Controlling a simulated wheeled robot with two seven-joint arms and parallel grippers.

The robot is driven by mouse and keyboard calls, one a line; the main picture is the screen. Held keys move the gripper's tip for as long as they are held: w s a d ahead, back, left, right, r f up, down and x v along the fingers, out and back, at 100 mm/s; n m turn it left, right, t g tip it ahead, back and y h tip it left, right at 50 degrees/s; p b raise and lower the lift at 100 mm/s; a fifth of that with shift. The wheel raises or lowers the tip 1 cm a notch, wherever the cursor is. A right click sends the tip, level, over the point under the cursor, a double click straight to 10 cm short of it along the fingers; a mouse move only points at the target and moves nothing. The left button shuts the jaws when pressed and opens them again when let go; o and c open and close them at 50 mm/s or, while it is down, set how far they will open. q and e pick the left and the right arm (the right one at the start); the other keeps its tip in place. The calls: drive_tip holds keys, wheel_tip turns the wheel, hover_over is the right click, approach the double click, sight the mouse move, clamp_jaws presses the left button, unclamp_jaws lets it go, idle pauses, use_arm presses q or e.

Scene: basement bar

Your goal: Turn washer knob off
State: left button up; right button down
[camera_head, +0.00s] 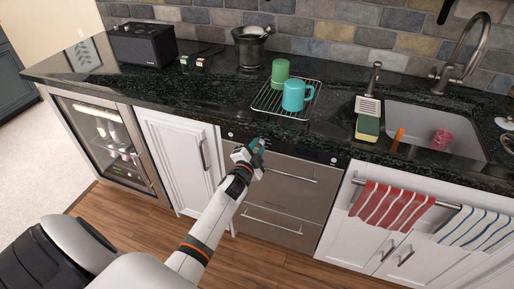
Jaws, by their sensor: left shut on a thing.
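The washer (285,190) is a stainless two-drawer unit under the black counter, with a dark control strip (305,153) along its top. My left gripper (257,147) is at this strip, left of its middle, with its teal fingertips against the front. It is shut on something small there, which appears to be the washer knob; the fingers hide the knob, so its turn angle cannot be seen. A small light round mark (333,160) shows at the strip's right end. My right gripper is not in view.
The counter edge overhangs just above my gripper. A wire rack (268,108) with a green cup (280,72) and teal mug (296,95) stands above. Drawer handles (290,177) protrude below. A sink (415,125) and striped towels (385,205) are to the right.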

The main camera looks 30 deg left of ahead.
use_arm(q)
drive_tip(key=shift+f, duration=0.1)
drive_tip(key=o, duration=1)
drive_tip(key=v, duration=1.2)
drive_tip(key=shift+a+b, duration=0.1)
drive_tip(key=shift+b, duration=0.2)
drive_tip(key=shift+f, duration=0.1)
